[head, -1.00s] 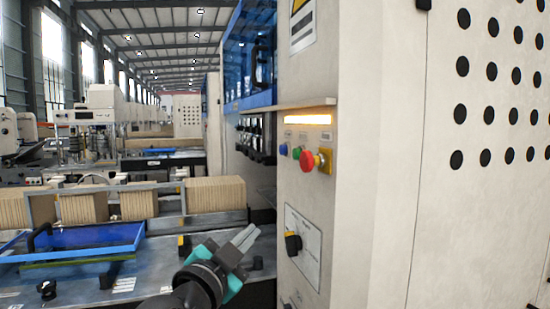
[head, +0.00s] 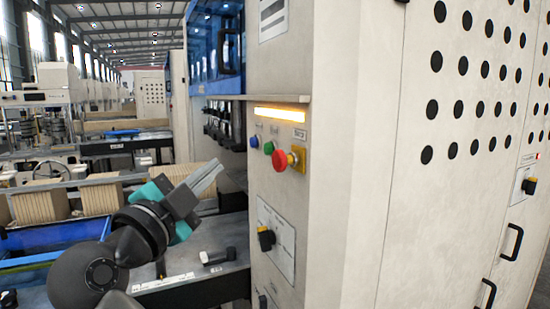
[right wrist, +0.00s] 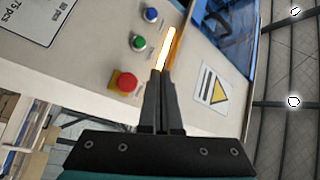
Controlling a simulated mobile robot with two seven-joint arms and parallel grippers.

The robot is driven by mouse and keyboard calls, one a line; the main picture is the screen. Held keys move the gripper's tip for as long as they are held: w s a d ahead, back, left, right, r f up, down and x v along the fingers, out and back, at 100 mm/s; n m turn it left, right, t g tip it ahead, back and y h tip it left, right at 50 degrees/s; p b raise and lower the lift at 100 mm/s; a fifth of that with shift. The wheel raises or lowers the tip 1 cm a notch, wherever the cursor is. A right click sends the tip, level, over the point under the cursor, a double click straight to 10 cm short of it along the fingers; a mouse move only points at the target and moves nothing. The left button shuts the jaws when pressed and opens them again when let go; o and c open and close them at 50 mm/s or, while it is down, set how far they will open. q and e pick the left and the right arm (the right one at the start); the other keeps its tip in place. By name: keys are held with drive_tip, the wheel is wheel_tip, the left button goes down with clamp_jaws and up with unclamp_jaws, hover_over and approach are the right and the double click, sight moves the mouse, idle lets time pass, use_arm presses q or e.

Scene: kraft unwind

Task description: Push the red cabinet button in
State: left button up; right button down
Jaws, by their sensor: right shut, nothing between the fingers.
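The red button (head: 281,160) is a mushroom-shaped knob on a yellow plate, on the narrow face of the cream cabinet (head: 340,200) in the head view. In the right wrist view the red button (right wrist: 126,83) is left of my right gripper's fingers (right wrist: 162,80). My right gripper (head: 212,174) is shut and empty, left of and slightly below the button in the head view, apart from it. The fingers point up and right. My left gripper is not in view.
Green (head: 268,147) and blue (head: 254,141) buttons sit beside the red one, under a lit amber strip (head: 280,115). A ledge (head: 250,98) juts out above. A black rotary switch (head: 266,238) is below. Machine tables with cardboard stacks (head: 101,199) stand at left.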

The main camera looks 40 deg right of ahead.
sight(273, 156)
drive_tip(key=s+d+p, duration=0.2)
drive_tip(key=d+p, duration=0.1)
drive_tip(key=d, duration=0.4)
drive_tip(key=shift+d, duration=0.4)
idle(1.7)
drive_tip(key=shift+d+b, duration=0.4)
drive_tip(key=shift+b, duration=0.1)
drive_tip(key=shift+s+d, duration=0.15)
drive_tip(key=shift+d, duration=0.4)
idle(0.5)
drive_tip(key=shift+a, duration=0.15)
drive_tip(key=shift+w+a+b, duration=0.25)
drive_tip(key=shift+a+b, duration=0.6)
